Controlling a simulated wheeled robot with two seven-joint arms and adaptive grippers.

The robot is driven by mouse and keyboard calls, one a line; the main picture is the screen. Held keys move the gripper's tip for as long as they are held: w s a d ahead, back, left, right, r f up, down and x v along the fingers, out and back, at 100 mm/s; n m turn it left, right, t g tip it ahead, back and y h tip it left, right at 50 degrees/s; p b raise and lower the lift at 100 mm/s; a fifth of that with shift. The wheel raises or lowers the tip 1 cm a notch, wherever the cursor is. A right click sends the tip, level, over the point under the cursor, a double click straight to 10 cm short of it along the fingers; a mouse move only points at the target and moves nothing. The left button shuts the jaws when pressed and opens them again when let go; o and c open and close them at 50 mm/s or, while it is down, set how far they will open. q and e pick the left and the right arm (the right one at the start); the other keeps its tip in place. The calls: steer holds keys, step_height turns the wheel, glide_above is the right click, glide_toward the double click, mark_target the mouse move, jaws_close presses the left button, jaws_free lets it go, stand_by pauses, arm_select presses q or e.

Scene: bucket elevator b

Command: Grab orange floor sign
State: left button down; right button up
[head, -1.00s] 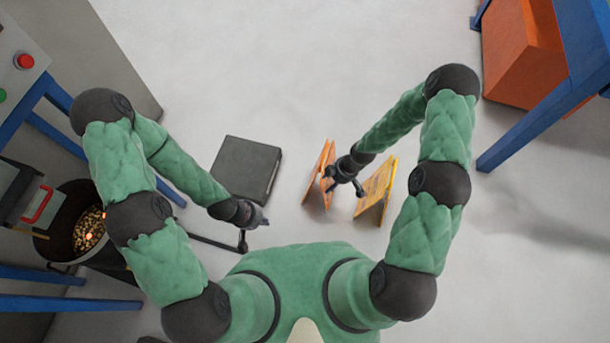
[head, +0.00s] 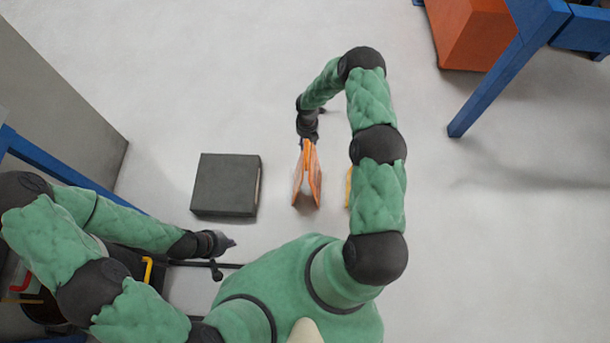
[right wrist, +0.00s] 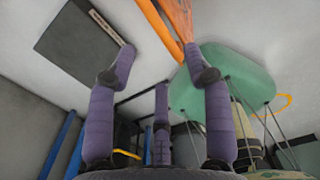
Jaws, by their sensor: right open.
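The orange floor sign (head: 307,182) stands on the floor in the middle of the head view, its two panels spread like a tent. My right gripper (head: 308,140) is at the sign's top edge, at its far end. In the right wrist view my right gripper (right wrist: 160,58) is open, with its fingers apart. The orange sign (right wrist: 180,18) shows just past the fingertips, near the right finger; I cannot tell whether they touch. My left gripper (head: 220,243) is low on the left, away from the sign; its fingers are too small to read.
A dark flat box (head: 225,185) lies left of the sign. A yellow sign (head: 348,186) is mostly hidden behind my right arm. A blue frame (head: 510,70) and an orange bin (head: 470,35) stand at upper right. A grey cabinet (head: 60,100) is at left. Open floor lies beyond the sign.

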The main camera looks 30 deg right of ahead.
step_height(320, 180, down, 3)
steer(key=shift+f+b, duration=0.2)
steer(key=shift+b, duration=0.25)
steer(key=shift+w+f+b, duration=0.2)
steer(key=shift+f+b, duration=1.15)
steer(key=shift+f, duration=1.2)
steer(key=shift+r, duration=0.1)
jaws_close()
